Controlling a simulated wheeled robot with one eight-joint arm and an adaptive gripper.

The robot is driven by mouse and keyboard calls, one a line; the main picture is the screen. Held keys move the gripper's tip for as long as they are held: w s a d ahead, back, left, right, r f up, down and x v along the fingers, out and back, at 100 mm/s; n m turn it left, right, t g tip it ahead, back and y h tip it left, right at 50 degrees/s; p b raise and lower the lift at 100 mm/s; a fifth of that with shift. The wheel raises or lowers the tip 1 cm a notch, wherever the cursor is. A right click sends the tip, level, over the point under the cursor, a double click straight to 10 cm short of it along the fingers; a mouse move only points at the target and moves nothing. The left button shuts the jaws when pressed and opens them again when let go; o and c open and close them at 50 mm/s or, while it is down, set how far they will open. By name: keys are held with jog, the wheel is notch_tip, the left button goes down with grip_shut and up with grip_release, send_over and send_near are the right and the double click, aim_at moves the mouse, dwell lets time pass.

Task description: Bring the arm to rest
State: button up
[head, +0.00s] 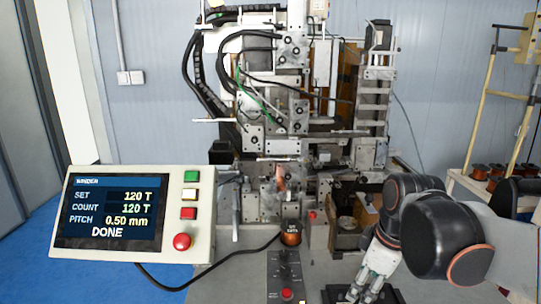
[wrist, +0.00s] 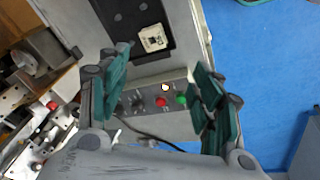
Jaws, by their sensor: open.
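My gripper (head: 366,290) is at the lower right of the head view, beside my dark arm links, with its fingers pointing down. In the wrist view its green-padded fingers (wrist: 165,72) are spread apart with nothing held between them. Beyond them lies a control strip with a red button (wrist: 161,101), a green button (wrist: 181,99) and a lit white one (wrist: 165,87). A black plate (wrist: 128,12) bearing a white square with a dark mark (wrist: 152,38) lies past the strip.
A copper-coloured spool (head: 291,236) stands behind a knob-and-button box (head: 287,275). A rack with several spools (head: 495,172) is at right. Blue floor (wrist: 260,70) is clear.

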jog(key=s+m+t, duration=0.4)
jog(key=s+m, duration=0.4)
jog(key=m, duration=0.2)
jog(key=shift+s+a+f+h+b, duration=0.35)
jog(key=shift+f+h+b, duration=0.05)
